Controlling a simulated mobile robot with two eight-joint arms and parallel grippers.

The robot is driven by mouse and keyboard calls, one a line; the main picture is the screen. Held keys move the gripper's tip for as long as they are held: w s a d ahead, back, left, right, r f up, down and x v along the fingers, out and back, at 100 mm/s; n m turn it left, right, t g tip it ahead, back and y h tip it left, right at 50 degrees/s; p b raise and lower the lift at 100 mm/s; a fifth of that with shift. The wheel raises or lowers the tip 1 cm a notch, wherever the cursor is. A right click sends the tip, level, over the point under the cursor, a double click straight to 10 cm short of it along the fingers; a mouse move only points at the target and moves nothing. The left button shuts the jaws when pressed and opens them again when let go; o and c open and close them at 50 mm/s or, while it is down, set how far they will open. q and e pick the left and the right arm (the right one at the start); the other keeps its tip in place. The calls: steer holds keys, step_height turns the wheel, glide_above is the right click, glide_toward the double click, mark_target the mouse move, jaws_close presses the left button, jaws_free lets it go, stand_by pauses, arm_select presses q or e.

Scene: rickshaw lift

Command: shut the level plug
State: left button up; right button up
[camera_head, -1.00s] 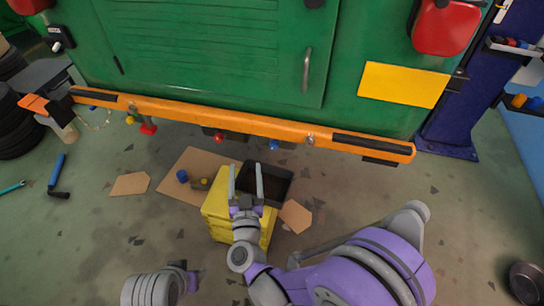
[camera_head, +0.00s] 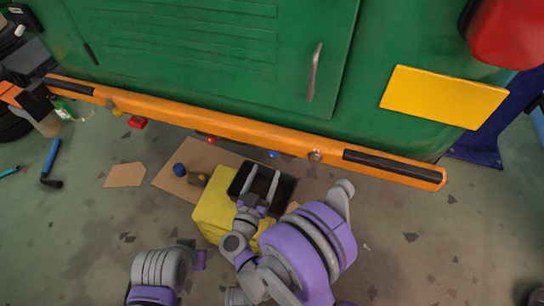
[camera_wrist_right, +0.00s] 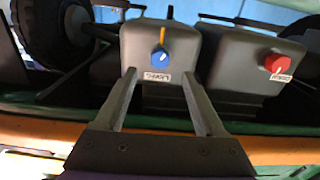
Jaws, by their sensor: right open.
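The level plug shows in the right wrist view as a blue knob (camera_wrist_right: 159,60) with a yellow lever pointing up, on the face of a grey housing (camera_wrist_right: 187,40). A small label below it is partly readable. In the head view the blue knob (camera_head: 273,154) peeks out just under the orange bumper. My right gripper (camera_head: 262,182) is open and points at the bumper's underside. In the wrist view its fingertips (camera_wrist_right: 158,76) stand either side of the blue knob; I cannot tell if they reach around it. My left gripper (camera_head: 197,258) is low in the head view, its fingers unclear.
A red knob (camera_wrist_right: 275,63) sits on a neighbouring housing, and shows left of the blue one in the head view (camera_head: 210,139). The orange bumper (camera_head: 225,126) runs above. A yellow box (camera_head: 213,211) and a black tray (camera_head: 243,178) stand below my right gripper.

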mark_target(273, 155)
steer(key=x, duration=0.6)
steer(key=shift+w+d, duration=0.1)
steer(key=shift+w, duration=0.25)
jaws_close()
